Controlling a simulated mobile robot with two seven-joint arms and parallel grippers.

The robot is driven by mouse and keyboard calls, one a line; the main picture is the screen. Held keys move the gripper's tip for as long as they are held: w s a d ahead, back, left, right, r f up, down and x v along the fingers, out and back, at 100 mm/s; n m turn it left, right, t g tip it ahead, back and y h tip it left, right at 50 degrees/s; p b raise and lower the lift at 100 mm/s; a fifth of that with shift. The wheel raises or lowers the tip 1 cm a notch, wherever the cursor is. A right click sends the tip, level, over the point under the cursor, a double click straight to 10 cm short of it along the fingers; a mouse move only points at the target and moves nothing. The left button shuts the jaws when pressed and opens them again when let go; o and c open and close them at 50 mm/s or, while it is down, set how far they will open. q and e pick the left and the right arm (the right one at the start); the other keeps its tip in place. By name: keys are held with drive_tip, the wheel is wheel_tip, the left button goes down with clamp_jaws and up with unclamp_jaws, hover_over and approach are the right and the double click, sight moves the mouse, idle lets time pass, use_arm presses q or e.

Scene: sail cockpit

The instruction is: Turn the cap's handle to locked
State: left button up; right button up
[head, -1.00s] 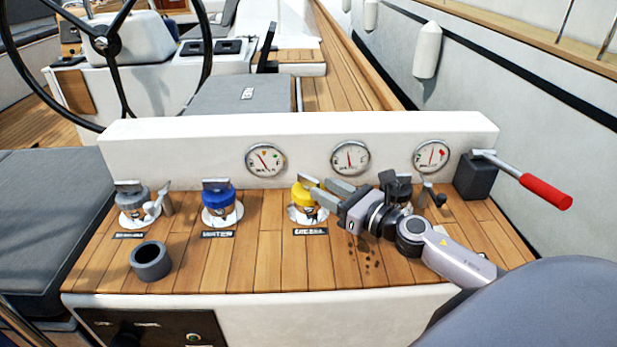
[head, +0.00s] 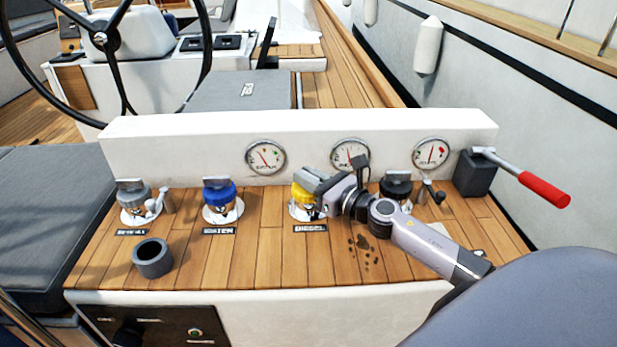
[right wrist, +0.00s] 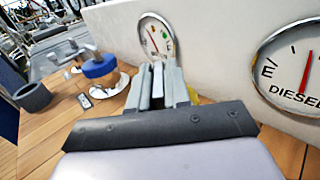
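The yellow cap (head: 303,194) sits in a white round flange in the wooden deck, behind the label DIESEL. Its grey handle on top is largely covered by my fingers. My right gripper (head: 318,181) is at the top of this cap, reaching in from the right. In the right wrist view its two grey fingers (right wrist: 160,85) stand close together, with a sliver of yellow beside them. I cannot tell whether they grip the handle or only flank it. My left gripper is not in view.
A blue cap (head: 219,194), a grey cap (head: 132,195) and a black cap (head: 396,186) share the deck. A grey cup (head: 152,258) stands at front left. A red-handled lever (head: 543,188) is at right. The gauge panel (head: 210,140) rises close behind.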

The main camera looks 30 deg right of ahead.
clamp_jaws()
